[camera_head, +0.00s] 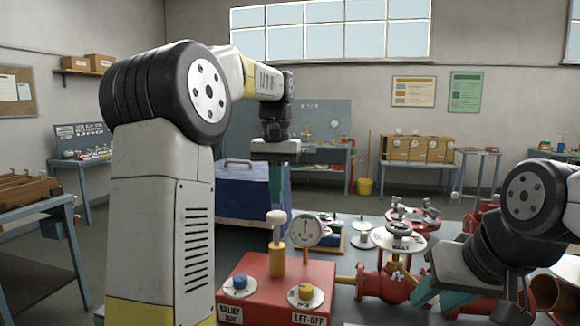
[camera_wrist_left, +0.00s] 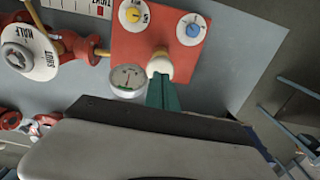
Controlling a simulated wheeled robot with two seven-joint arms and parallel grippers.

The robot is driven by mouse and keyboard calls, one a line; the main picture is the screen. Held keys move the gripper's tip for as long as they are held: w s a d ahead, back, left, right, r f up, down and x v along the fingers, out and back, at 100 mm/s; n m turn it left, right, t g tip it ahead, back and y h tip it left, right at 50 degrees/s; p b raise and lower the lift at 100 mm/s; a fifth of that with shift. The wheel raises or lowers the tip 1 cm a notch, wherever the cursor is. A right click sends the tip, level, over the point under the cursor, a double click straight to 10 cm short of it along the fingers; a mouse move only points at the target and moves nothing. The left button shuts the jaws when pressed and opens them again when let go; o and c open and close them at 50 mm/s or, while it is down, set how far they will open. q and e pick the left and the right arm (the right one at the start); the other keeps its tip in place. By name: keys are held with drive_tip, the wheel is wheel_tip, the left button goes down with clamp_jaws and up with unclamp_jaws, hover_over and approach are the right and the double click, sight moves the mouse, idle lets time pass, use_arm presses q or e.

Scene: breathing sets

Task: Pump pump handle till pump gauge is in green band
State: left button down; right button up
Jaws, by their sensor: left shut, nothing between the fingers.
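The pump is a red box (camera_head: 262,292) on the bench.
A blue knob (camera_head: 240,282) and a yellow let-off knob (camera_head: 306,291) sit on the pump box. To the right are a red valve (camera_head: 384,284) and a white dial plate (camera_head: 398,241). A blue bin (camera_head: 240,190) stands behind.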

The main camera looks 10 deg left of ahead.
sight(276, 214)
use_arm(q)
wheel_tip(276, 214, up, 7)
idle(0.3)
drive_tip(key=shift+s, duration=0.2)
idle(0.9)
drive_tip(key=s+d+f+t+h, duration=0.1)
drive_tip(key=s+f+t, duration=0.2)
drive_tip(key=s+f, duration=0.4)
drive_tip(key=s+d+f+t+h, duration=0.1)
drive_tip(key=s+f+t, duration=0.2)
drive_tip(key=s+f, duration=0.5)
drive_tip(key=s, duration=0.7)
drive_tip(key=shift+d+f, duration=0.3)
